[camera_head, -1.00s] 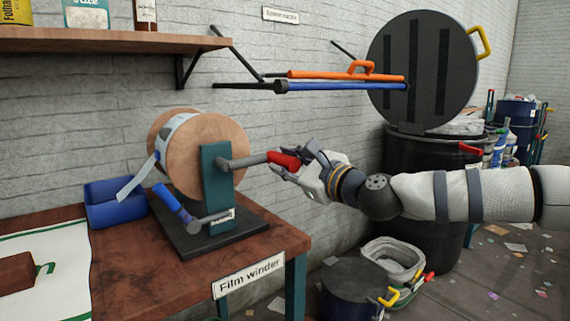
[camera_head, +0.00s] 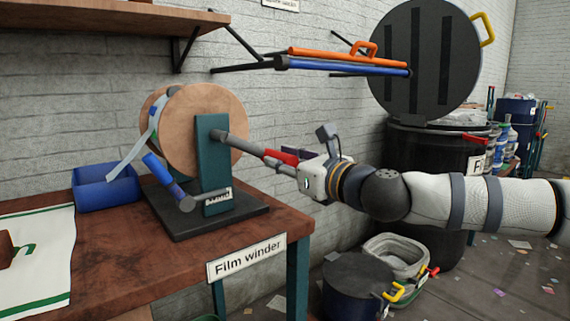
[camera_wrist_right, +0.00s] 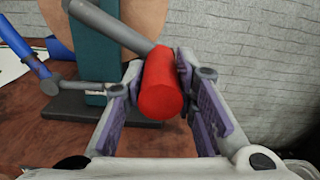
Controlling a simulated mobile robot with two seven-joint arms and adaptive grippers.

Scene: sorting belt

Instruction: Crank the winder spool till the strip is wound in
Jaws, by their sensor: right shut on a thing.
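The film winder has a tan spool (camera_head: 218,105) on a teal upright (camera_head: 211,170). A pale strip (camera_head: 128,163) runs from the spool down to the blue bin (camera_head: 106,190). A grey crank arm (camera_head: 241,144) slopes down rightward from the upright to a red handle (camera_head: 273,154). My right gripper (camera_head: 290,154) is shut on this handle, partly hiding it. In the right wrist view the red handle (camera_wrist_right: 162,88) lies between the fingers of my right gripper (camera_wrist_right: 172,92). My left gripper is not in view.
A blue-gripped lever (camera_head: 163,174) stands at the winder's base (camera_head: 245,218). The wooden table (camera_head: 130,265) has a white mat (camera_head: 45,255) at left. A dark lidded pot (camera_head: 358,275) and a large black bin (camera_head: 425,145) stand right of the table.

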